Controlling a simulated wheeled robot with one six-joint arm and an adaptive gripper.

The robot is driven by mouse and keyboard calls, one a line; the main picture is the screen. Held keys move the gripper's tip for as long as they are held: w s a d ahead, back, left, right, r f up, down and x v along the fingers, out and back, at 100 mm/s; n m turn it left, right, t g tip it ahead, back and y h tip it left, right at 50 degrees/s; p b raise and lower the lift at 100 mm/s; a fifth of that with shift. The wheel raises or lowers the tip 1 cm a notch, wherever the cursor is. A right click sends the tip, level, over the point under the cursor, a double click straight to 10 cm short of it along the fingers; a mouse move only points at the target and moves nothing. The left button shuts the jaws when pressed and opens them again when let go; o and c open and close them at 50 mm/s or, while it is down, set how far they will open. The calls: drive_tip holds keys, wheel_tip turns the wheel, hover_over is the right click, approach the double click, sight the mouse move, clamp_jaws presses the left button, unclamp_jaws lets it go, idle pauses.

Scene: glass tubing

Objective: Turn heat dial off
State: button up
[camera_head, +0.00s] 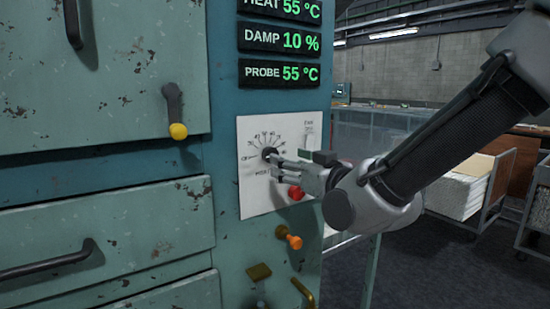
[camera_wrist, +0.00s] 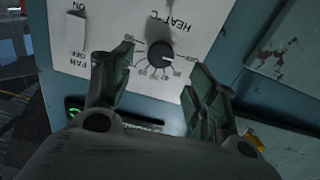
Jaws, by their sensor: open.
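The heat dial (camera_head: 269,154) is a small dark round knob on a white panel (camera_head: 255,199), with a ring of scale marks around it. In the wrist view the black dial (camera_wrist: 159,55) shows below the lettering "HEAT °C", with a light pointer mark on its face. My gripper (camera_head: 281,166) is in front of the panel, with its fingertips close to the dial. In the wrist view my open fingers (camera_wrist: 161,60) stand on either side of the dial, with gaps between; I cannot tell the remaining depth. The heat display (camera_head: 285,8) reads 55 °C.
A red button (camera_head: 296,192) sits just below my gripper, and an orange knob (camera_head: 290,238) is lower down. The fan switch (camera_wrist: 76,34) is beside the dial. A yellow-tipped handle (camera_head: 177,128) sticks out of the cabinet at left. Carts (camera_head: 480,185) stand at right.

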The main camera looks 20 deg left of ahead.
sight(265, 154)
drive_tip(key=w+a+m, duration=0.2)
drive_tip(key=w+a, duration=0.3)
drive_tip(key=a, duration=0.1)
idle(0.3)
drive_tip(key=c, duration=1)
